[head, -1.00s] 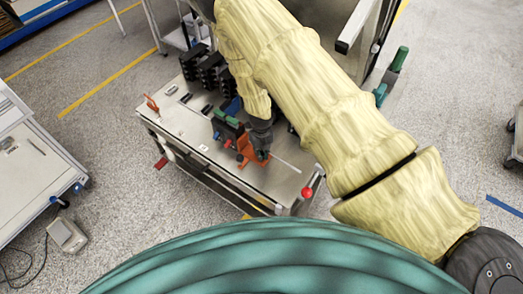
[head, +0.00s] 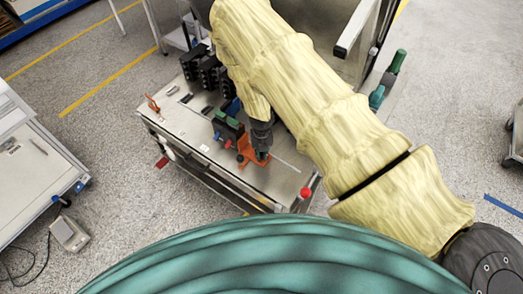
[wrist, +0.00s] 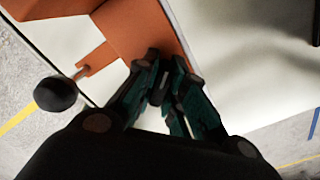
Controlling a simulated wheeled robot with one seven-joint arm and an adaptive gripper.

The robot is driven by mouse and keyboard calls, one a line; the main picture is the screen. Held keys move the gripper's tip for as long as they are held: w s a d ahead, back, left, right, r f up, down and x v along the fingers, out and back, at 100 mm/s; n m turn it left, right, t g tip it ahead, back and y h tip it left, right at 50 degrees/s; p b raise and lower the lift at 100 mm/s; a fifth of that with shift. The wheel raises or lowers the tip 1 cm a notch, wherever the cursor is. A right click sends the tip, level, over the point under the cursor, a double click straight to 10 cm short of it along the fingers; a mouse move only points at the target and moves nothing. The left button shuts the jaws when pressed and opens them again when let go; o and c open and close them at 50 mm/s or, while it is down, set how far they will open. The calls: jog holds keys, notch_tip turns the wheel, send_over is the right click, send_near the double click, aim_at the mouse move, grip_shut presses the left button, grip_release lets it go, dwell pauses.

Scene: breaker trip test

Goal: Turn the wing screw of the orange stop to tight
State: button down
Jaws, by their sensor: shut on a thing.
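The orange stop (head: 247,152) sits on the metal bench top, and its orange plate (wrist: 140,28) fills the upper middle of the wrist view. My gripper (head: 262,155) points down onto the stop. In the wrist view my gripper (wrist: 164,78) has its dark green fingers closed together against the orange part. A small grey piece (wrist: 160,88) shows between the fingertips, which fits the wing screw. Most of it is hidden by the fingers, so its angle cannot be told.
A black ball knob (wrist: 55,94) on a rod stands left of the fingers. A red ball (head: 306,192) sits at the bench's front right corner. Black blocks (head: 205,70) stand at the back of the bench (head: 195,137). A green-topped device (head: 228,122) is beside the stop.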

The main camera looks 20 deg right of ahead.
jog(key=shift+w+d+r, duration=0.1)
jog(key=shift+m+p, duration=0.4)
jog(key=shift+m, duration=0.6)
jog(key=shift+m+p, duration=0.35)
jog(key=shift+m, duration=0.65)
jog(key=shift+m, duration=1)
jog(key=shift+p, duration=0.35)
